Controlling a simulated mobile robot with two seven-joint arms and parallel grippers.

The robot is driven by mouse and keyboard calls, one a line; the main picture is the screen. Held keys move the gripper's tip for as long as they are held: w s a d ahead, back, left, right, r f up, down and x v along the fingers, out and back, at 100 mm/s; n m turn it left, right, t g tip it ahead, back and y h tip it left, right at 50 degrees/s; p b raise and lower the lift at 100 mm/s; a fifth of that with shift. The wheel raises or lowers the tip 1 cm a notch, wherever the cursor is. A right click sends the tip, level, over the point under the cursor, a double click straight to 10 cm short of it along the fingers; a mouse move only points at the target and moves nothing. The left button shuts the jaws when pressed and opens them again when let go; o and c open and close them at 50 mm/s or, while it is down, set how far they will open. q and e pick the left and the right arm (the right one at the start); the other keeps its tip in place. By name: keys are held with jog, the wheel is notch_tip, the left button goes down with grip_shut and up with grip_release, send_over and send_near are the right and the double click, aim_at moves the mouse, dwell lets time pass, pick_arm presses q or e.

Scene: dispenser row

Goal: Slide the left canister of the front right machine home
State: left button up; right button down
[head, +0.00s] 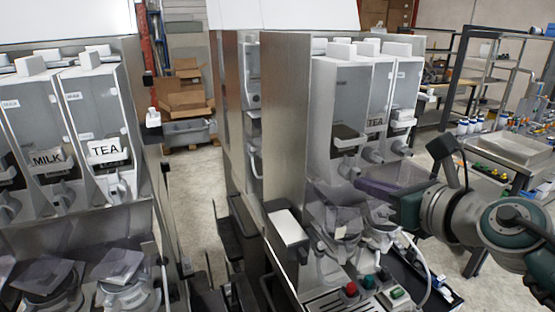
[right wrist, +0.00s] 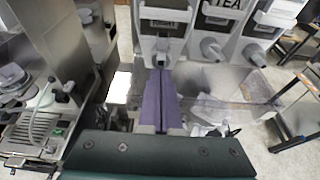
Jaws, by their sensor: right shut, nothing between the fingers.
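The front right machine (head: 284,115) stands right of centre in the head view, with several tall grey canisters side by side. Its left canister (head: 335,100) is nearest its steel side panel. In the right wrist view the left canister (right wrist: 165,16) shows at the top, with its grey spout (right wrist: 163,48) below. My right gripper (head: 364,186) has purple fingers, pressed together and empty. In the right wrist view the fingertips (right wrist: 162,74) point up towards the spout, just below it; I cannot tell whether they touch. My left gripper is not in view.
The TEA canister (head: 377,105) stands right of the left canister. Clear funnels (head: 338,220) and a panel with red and green buttons (head: 351,289) lie below. Another machine (head: 75,130) stands at the left, across an aisle. A table (head: 497,185) is at the right.

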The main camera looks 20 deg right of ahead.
aim_at(358, 176)
jog(key=shift+w+a+b, duration=0.15)
jog(key=shift+w+b, duration=0.2)
jog(key=shift+w, duration=1.35)
jog(key=s+p, duration=0.2)
jog(key=s, duration=0.6)
jog(key=shift+d, duration=0.3)
jog(key=shift+r, duration=0.15)
